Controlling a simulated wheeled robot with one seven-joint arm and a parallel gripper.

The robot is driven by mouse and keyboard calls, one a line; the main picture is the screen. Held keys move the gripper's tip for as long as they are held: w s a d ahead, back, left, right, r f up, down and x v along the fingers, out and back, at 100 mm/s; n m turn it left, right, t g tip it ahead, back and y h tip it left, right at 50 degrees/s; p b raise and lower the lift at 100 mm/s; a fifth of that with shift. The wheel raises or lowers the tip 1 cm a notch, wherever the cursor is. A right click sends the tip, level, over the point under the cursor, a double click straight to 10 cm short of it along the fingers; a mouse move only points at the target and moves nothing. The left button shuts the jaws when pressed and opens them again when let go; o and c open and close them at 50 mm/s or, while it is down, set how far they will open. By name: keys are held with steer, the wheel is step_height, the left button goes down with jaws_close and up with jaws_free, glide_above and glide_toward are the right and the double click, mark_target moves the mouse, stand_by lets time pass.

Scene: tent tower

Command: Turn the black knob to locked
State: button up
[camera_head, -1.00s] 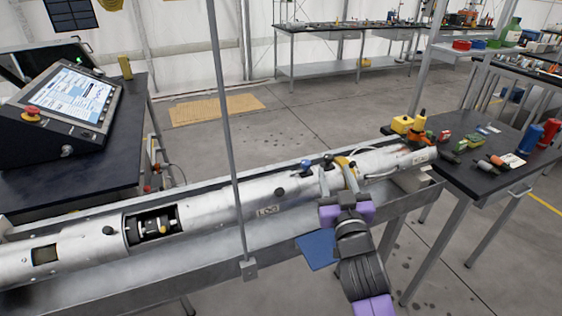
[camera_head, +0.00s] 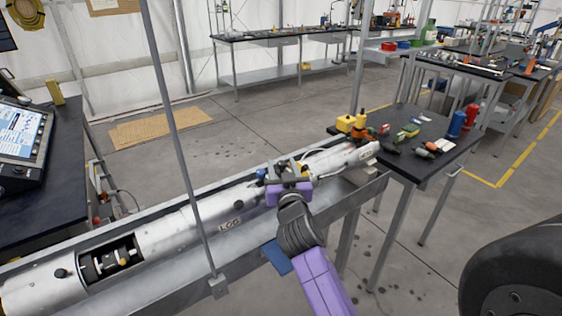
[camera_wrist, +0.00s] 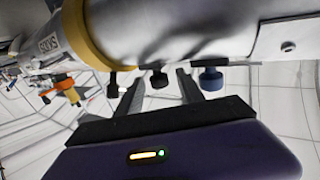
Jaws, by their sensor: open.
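A long silvery cylinder (camera_head: 195,217) marked with letters lies in a metal trough. In the wrist view, the cylinder (camera_wrist: 185,28) runs across the top with a yellow band. A black knob (camera_wrist: 158,78) sticks out from it between the fingers of my gripper (camera_wrist: 160,84), which is open. I cannot tell whether the fingers touch the knob. A blue knob (camera_wrist: 211,79) is just right of the fingers, and another dark knob (camera_wrist: 112,86) is just left. In the head view, my gripper (camera_head: 288,182) hides the black knob; the blue knob (camera_head: 261,174) shows left of it.
The trough (camera_head: 330,205) runs below the cylinder. A thin upright pole (camera_head: 176,125) stands in front of it. A table (camera_head: 405,165) with tools and bottles is close on the right. A console (camera_head: 22,130) stands on a desk at left.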

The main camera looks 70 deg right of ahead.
steer(key=shift+x, duration=0.8)
jaws_close()
steer(key=shift+f+g+h+b, duration=0.3)
steer(key=shift+g+b, duration=0.1)
steer(key=shift+b, duration=0.85)
steer(key=shift+w+m+b, duration=0.1)
steer(key=shift+m+b, duration=0.3)
steer(key=shift+b, duration=0.1)
steer(key=shift+r+m+g+h+b, duration=0.15)
steer(key=shift+m+g+h+b, duration=0.2)
steer(key=shift+g+b, duration=0.4)
steer(key=shift+r, duration=0.1)
jaws_free()
